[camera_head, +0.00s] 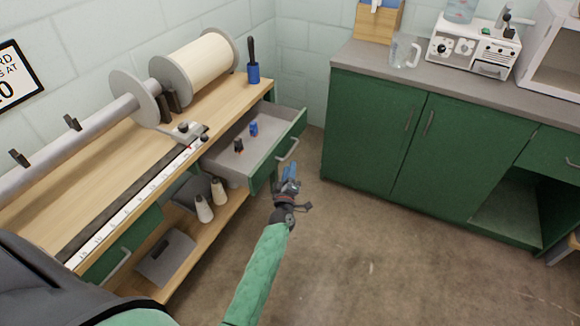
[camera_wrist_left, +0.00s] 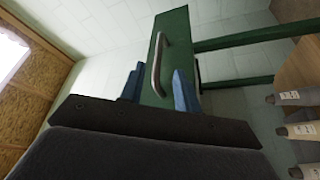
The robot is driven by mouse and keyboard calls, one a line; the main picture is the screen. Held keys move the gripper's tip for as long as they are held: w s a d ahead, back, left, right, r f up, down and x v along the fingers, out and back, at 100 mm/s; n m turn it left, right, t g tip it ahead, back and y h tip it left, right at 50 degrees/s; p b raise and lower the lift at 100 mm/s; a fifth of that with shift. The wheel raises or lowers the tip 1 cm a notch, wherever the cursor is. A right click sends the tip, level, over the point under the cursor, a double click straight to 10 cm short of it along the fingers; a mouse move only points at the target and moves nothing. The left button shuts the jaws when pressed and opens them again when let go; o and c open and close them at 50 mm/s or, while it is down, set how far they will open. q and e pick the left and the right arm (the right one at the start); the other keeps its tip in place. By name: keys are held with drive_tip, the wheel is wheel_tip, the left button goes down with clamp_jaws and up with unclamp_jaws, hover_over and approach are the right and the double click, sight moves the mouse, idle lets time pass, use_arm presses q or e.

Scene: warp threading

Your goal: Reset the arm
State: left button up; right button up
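My left gripper (camera_head: 291,178) is in front of the open drawer (camera_head: 277,151), just below its metal handle (camera_head: 289,150) in the head view. A gap shows between gripper and handle there. In the left wrist view the two blue fingers (camera_wrist_left: 158,88) stand apart with nothing seen held between them. The green drawer front and its handle (camera_wrist_left: 158,66) show beyond and between the fingertips. My right gripper is not in view.
The pulled-out drawer holds a small blue item (camera_head: 253,129) and a small dark item (camera_head: 239,146). Bottle-like cones (camera_head: 204,208) stand on the lower shelf. A green cabinet (camera_head: 372,125) stands on the right. Open floor (camera_head: 370,250) lies right of my arm.

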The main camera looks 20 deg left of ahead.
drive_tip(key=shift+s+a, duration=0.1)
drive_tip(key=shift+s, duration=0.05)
use_arm(q)
drive_tip(key=d+f+m+g+h, duration=0.3)
drive_tip(key=d+f+m+h, duration=0.1)
drive_tip(key=d+m+h, duration=0.3)
drive_tip(key=s+d+r+m+g+h, duration=0.3)
drive_tip(key=s+d+m+g, duration=0.2)
drive_tip(key=d+m+g, duration=0.1)
drive_tip(key=s+d+m+g+y+p, duration=0.1)
drive_tip(key=s+g, duration=0.3)
drive_tip(key=s, duration=1.6)
drive_tip(key=s+d+m+g+y+p, duration=0.1)
drive_tip(key=s+m+g+y, duration=0.1)
drive_tip(key=s, duration=1.8)
drive_tip(key=m+g, duration=0.1)
drive_tip(key=g, duration=0.1)
drive_tip(key=shift+d+r+g+p, duration=0.25)
drive_tip(key=shift+d+g+p, duration=0.05)
drive_tip(key=shift+d, duration=0.1)
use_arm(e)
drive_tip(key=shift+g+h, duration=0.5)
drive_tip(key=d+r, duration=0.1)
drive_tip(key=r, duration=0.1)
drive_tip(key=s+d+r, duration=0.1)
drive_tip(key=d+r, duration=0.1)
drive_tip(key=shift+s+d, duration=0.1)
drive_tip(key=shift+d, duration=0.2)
